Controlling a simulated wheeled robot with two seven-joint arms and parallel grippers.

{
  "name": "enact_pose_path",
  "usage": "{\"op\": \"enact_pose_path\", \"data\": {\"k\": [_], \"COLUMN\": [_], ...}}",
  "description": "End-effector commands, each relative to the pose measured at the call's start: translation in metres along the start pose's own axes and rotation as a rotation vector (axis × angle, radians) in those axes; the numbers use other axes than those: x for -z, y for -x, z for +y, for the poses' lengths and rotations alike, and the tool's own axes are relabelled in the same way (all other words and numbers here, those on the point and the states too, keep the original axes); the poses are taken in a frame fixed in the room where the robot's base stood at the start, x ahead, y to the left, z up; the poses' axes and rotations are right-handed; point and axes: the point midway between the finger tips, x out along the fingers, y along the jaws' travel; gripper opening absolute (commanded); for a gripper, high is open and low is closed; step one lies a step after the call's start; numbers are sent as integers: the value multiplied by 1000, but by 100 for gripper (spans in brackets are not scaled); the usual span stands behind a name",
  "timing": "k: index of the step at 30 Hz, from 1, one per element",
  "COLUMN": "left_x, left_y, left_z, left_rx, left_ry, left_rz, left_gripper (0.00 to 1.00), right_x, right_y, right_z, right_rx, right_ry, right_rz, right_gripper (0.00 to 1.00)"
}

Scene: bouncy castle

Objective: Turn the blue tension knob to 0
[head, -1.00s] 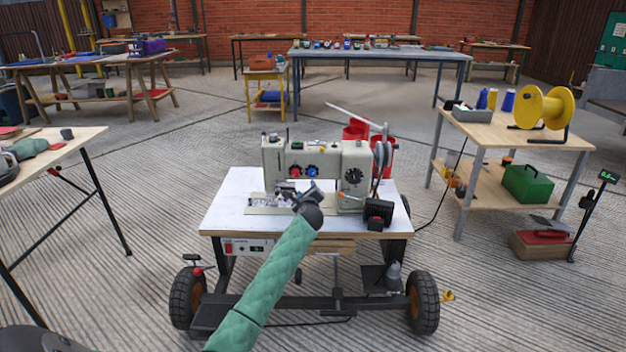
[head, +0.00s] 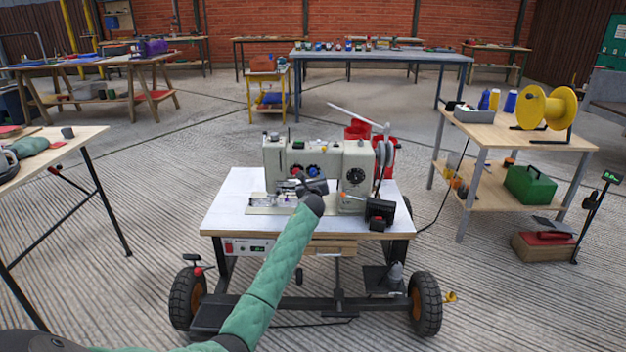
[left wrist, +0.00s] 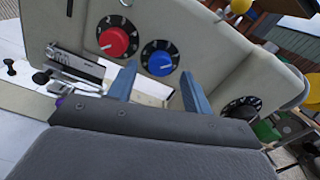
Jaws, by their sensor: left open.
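The blue tension knob (left wrist: 160,63) is on the front face of the sewing machine (head: 330,165), with a dark numbered dial around it. In the head view the blue knob (head: 313,171) is small, just above my gripper. A red knob (left wrist: 114,42) with its own dial is to its left. My left gripper (left wrist: 160,85) is open and empty, its two fingers pointing at the machine's face. The blue knob shows between the fingertips, nearer the left one; I cannot tell whether they touch. In the head view the gripper (head: 308,183) is in front of the machine.
The machine stands on a white-topped wheeled cart (head: 228,205). A black dial (left wrist: 240,108) is right of the blue knob. A black box (head: 380,212) sits at the cart's right edge. A shelf table with a yellow spool (head: 546,108) stands to the right.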

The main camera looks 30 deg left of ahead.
Motion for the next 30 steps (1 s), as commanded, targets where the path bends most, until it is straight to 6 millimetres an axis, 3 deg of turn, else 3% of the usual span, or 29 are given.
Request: {"op": "enact_pose_path", "data": {"k": [6,17,24,30], "left_x": [0,-1,0,-1], "left_y": [-17,-20,-20,-19], "left_z": [0,0,0,0], "left_rx": [0,0,0,0], "left_ry": [1,1,1,11], "left_rz": [-1,0,0,0], "left_gripper": [50,50,5,5], "right_x": [0,0,-1,-1], "right_y": [3,3,3,2], "right_z": [-2,-2,-2,-1], "right_rx": [-5,-5,-5,-4], "right_ry": [-12,-15,-14,-13], "right_rz": [4,3,3,3], "right_gripper": [0,0,0,0]}}
